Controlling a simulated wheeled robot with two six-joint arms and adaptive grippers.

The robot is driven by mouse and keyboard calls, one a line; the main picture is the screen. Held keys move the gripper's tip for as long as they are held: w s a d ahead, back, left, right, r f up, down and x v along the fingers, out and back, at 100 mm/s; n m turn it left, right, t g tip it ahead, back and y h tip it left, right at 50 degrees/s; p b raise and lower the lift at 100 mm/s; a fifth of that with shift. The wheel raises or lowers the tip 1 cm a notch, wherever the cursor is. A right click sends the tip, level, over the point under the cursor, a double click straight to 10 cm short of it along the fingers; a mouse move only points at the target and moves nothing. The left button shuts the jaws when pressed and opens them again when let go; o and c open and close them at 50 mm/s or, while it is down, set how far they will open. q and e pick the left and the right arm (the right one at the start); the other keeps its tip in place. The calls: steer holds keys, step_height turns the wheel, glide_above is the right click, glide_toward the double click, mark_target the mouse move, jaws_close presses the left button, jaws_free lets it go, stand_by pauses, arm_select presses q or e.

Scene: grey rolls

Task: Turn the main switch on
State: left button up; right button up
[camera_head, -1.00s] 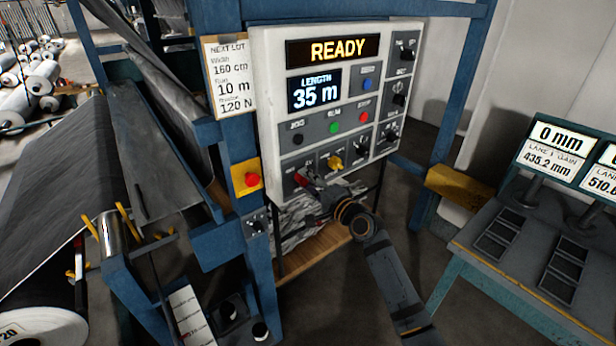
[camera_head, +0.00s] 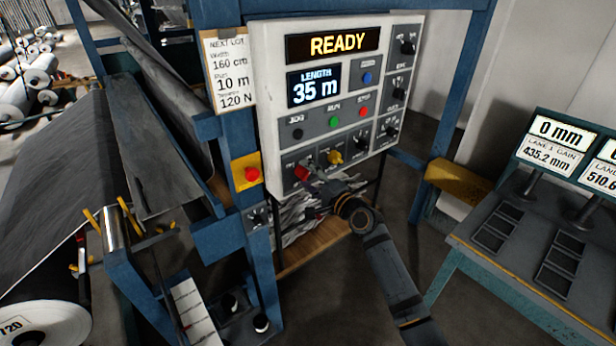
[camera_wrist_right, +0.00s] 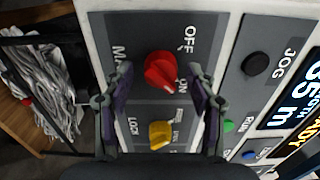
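The main switch is a red knob (camera_head: 302,172) at the lower left of the grey control panel (camera_head: 268,90). In the right wrist view the red knob (camera_wrist_right: 160,70) sits between OFF and ON lettering. Its ridge slants toward the ON side, but I cannot tell its exact setting. My right gripper (camera_head: 316,188) is just below and in front of the knob. In the right wrist view the right gripper (camera_wrist_right: 160,90) is open, one finger on each side of the knob, with visible gaps to it. My left gripper is not in view.
A yellow knob (camera_wrist_right: 160,134) marked LOCK is close to the red one. A black JOG button (camera_head: 298,135), green button (camera_head: 334,122) and red button (camera_head: 363,111) are above. A red emergency button (camera_head: 252,174) on yellow is at left. The display reads READY (camera_head: 334,44).

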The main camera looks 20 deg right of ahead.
steer(key=v, duration=1.2)
steer(key=shift+r, duration=0.1)
